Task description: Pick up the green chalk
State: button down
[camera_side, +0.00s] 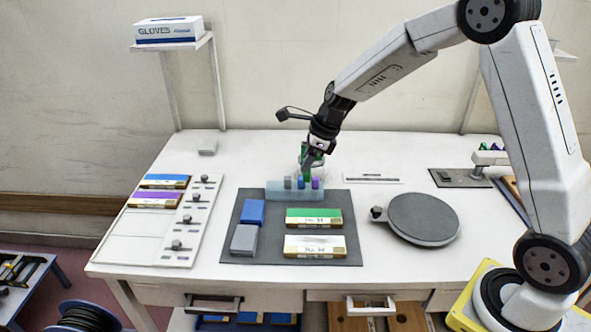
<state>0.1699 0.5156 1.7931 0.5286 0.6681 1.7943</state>
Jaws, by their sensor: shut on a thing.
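A light blue translucent holder (276,191) stands at the back edge of the dark mat, with several short coloured chalks upright in it. The green chalk (306,178) shows just under my gripper (307,172), between a blue chalk (300,183) and a purple chalk (316,184). A grey chalk (288,183) is further left. My gripper points down and is shut on the green chalk. The fingers hide the chalk's top, and I cannot tell whether its lower end is still in the holder.
On the dark mat (270,255) lie a blue block (252,212), a grey block (244,240), a green-topped box (313,218) and a white-topped box (315,245). A round grey turntable (424,217) is to the right, a slider panel (190,225) to the left.

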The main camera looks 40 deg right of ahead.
jog(key=shift+s, duration=0.2)
dwell(0.6)
jog(key=s+d+f+n+g+y, duration=0.1)
jog(key=s+d+f+n+g, duration=0.2)
jog(key=s+n, duration=0.4)
jog(key=shift+s+d+f+n, duration=0.15)
jog(key=shift+d+f+n, duration=0.1)
jog(key=shift+d+n, duration=0.6)
jog(key=shift+a, duration=0.15)
